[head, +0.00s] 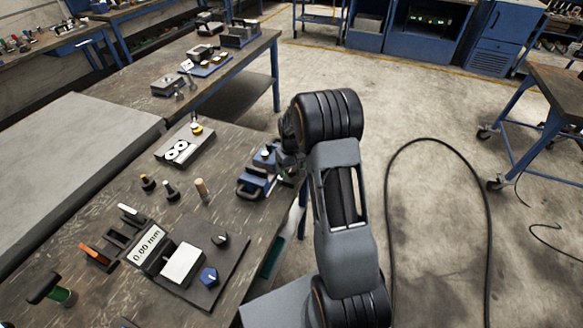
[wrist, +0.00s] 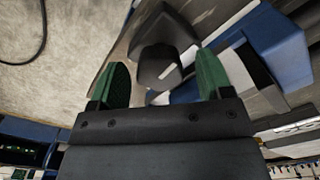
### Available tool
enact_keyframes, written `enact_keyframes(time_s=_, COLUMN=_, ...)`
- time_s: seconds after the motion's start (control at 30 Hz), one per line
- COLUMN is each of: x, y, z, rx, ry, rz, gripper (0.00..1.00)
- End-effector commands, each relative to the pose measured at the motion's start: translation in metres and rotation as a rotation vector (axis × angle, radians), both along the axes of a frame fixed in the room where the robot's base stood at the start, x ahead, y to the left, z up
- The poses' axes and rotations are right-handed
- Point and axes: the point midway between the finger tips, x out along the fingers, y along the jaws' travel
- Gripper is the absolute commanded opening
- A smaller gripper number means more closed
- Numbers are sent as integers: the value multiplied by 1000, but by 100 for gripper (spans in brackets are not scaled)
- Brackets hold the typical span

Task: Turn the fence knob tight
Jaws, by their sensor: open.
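My gripper (wrist: 162,70) is open in the wrist view, its two green fingers apart. A dark, blocky knob (wrist: 158,64), which I take to be the fence knob, shows between the fingers. I see a gap on each side, and no finger clearly touches it. A blue and grey fixture (wrist: 265,45) lies just right of the right finger. In the head view the blue fixture (head: 252,184) stands at the workbench's right edge. My arm and wrist hide the knob and fingertips there.
On the workbench (head: 230,150) stand a panel with a 0.00 mm display (head: 148,244), a black knob (head: 221,239) and a blue knob (head: 208,277). Open floor lies to the right, with a black cable.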

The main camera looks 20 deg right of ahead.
Motion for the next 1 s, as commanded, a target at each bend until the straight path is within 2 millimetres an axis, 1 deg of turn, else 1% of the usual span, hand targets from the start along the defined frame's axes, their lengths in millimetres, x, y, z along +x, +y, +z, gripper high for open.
enact_keyframes(time_s=0.07, x=0, y=0, z=0, rx=0, ry=0, rz=0, gripper=72)
enact_keyframes(time_s=0.57, x=0, y=0, z=0, rx=0, ry=0, rz=0, gripper=24)
enact_keyframes(time_s=0.67, x=0, y=0, z=0, rx=0, ry=0, rz=-13, gripper=23)
enact_keyframes(time_s=0.9, x=0, y=0, z=-1, rx=0, ry=-1, rz=-218, gripper=23)
enact_keyframes(time_s=1.0, x=0, y=0, z=0, rx=0, ry=-1, rz=-265, gripper=23)
